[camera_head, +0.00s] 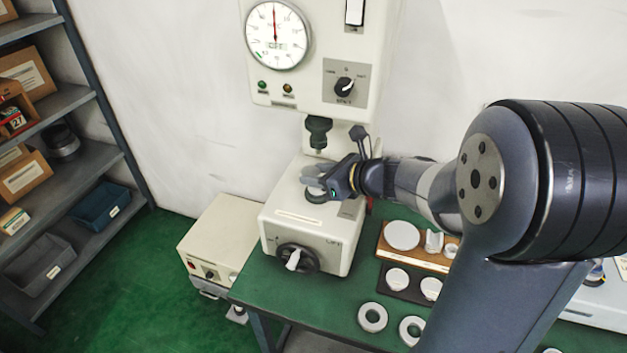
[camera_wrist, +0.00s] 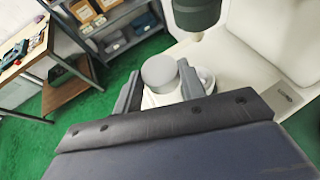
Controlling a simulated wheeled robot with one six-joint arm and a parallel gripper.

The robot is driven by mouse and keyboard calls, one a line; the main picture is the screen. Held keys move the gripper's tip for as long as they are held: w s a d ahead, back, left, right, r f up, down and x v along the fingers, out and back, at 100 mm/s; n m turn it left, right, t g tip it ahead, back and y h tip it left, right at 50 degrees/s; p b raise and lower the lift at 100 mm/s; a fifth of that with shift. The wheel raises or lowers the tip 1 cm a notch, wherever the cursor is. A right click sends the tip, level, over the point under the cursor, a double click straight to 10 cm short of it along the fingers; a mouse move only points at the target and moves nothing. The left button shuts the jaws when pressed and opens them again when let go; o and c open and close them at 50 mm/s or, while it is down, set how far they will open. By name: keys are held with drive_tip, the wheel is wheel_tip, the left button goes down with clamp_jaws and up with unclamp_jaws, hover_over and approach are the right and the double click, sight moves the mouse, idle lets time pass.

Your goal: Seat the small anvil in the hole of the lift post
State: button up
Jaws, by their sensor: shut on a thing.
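My gripper (camera_head: 316,181) is over the deck of the tester, just below its dark green ram (camera_head: 319,132). In the wrist view my gripper (camera_wrist: 160,88) is shut on a short, pale grey cylinder with a flat round top, which I take to be the small anvil (camera_wrist: 160,72). It looks upright between the two fingers. A round pale part, apparently the lift post (camera_wrist: 206,78), shows just right of the right finger and is partly hidden by it. I cannot see its hole or whether the anvil touches it. The ram (camera_wrist: 196,12) hangs close above and to the right.
The tester's head with a dial gauge (camera_head: 277,36) stands above the deck. Loose rings (camera_head: 372,317) lie in front. A shelf (camera_head: 75,100) stands left.

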drive_tip(key=shift+w+d+f+b, duration=0.15)
drive_tip(key=shift+w+d+f, duration=0.2)
drive_tip(key=shift+w, duration=0.45)
drive_tip(key=shift+w+d+f+b, duration=0.1)
drive_tip(key=shift+w+d+f, duration=0.2)
drive_tip(key=shift+w, duration=0.45)
drive_tip(key=shift+w+d+f+b, duration=0.15)
drive_tip(key=shift+w+d+f, duration=0.2)
drive_tip(key=shift+w, duration=0.45)
drive_tip(key=shift+f+b, duration=1.45)
drive_tip(key=o, duration=1.3)
drive_tip(key=shift+c, duration=0.2)
drive_tip(key=v, duration=1.1)
drive_tip(key=shift+a, duration=0.15)
